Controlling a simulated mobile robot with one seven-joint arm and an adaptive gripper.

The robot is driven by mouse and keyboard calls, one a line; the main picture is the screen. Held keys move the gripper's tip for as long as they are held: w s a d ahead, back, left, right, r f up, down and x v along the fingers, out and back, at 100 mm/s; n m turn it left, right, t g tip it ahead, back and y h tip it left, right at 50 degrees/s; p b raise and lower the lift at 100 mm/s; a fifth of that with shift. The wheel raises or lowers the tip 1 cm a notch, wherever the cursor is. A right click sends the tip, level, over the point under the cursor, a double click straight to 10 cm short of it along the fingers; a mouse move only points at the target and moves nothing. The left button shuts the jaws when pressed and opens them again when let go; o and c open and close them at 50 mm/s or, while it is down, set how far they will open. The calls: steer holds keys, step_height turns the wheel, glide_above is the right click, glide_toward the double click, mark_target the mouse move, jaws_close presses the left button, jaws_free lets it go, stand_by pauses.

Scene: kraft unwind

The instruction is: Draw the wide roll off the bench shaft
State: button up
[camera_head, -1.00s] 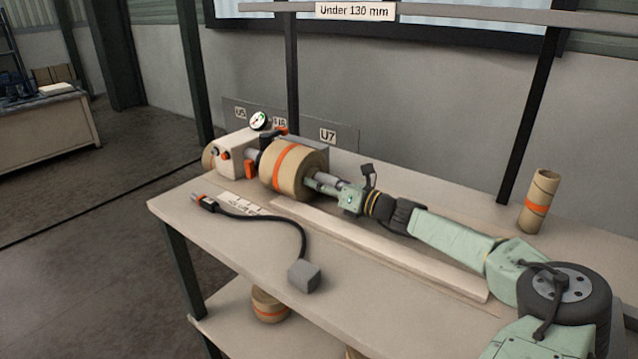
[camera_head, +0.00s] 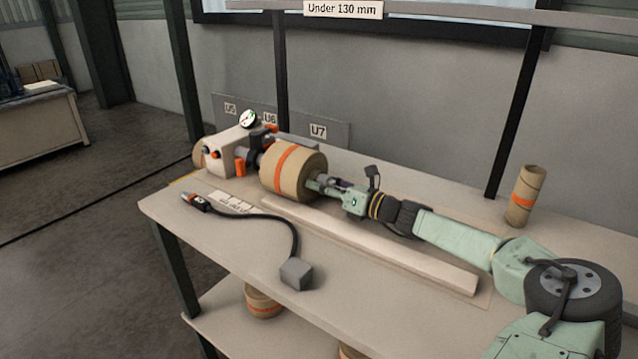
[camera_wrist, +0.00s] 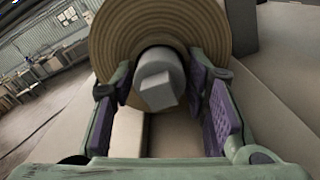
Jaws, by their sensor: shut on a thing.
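The wide roll (camera_head: 293,170), brown kraft with an orange band, sits around the bench shaft, its axis lying along the bench. In the wrist view its wound end face (camera_wrist: 110,35) fills the top, and the shaft's pale grey end (camera_wrist: 158,80) sticks out of its centre, between my fingers. My gripper (camera_head: 318,184) is at the roll's right end, its purple-padded fingers on either side of the shaft end. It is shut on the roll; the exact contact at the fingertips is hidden. A gap shows between the roll and the unwind unit (camera_head: 226,152).
A cabled pendant (camera_head: 200,202) and grey block (camera_head: 296,273) lie at the bench's front. A pale strip (camera_head: 370,245) runs below my arm. A narrow upright roll (camera_head: 521,196) stands at the back right. A gauge (camera_head: 249,119) tops the unit.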

steer(key=shift+p+v, duration=0.85)
steer(key=shift+v, duration=2.25)
steer(key=o, duration=1.5)
